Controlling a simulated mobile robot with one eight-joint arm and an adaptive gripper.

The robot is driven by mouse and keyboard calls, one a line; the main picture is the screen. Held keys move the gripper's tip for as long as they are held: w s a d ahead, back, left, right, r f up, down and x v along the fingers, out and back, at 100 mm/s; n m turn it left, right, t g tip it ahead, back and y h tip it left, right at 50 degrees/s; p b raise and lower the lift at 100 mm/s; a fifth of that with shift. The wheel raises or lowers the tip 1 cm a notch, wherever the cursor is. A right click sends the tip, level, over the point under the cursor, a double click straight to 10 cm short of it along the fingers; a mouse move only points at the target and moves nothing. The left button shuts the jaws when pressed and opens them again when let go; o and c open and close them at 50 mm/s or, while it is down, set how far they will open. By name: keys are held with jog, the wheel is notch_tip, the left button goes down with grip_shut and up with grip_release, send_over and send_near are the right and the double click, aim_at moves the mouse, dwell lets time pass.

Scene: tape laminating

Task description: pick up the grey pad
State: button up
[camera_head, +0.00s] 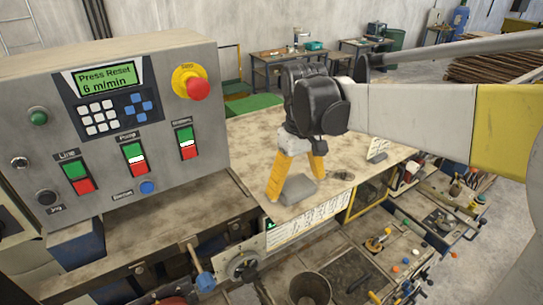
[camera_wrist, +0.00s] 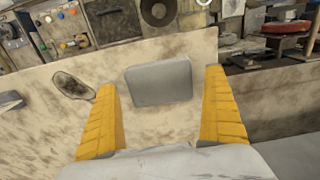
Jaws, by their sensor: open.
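The grey pad (camera_head: 298,189) lies flat near the front edge of the worktable in the head view. It is a rounded grey block, and it also shows in the wrist view (camera_wrist: 159,81). My gripper (camera_head: 296,188) points down over the pad with its yellow fingers apart. In the wrist view my gripper (camera_wrist: 163,82) is open, and the pad lies between the lines of the two fingers with a gap on each side. No contact with the pad shows. I cannot tell the exact height of the fingertips above the table.
A control panel (camera_head: 135,185) with buttons and a red emergency stop (camera_head: 197,88) stands left of the gripper. A dark oval item (camera_wrist: 72,86) lies beside the pad on the worktable (camera_wrist: 50,140). Open drawers with tools (camera_head: 440,212) lie below the table edge at right.

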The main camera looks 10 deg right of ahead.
jog(key=shift+w+f, duration=0.35)
jog(key=shift+f, duration=0.35)
jog(key=shift+s, duration=0.15)
jog(key=shift+c, duration=0.3)
jog(key=shift+s+r, duration=0.1)
jog(key=c, duration=1.1)
jog(key=shift+r, duration=0.1)
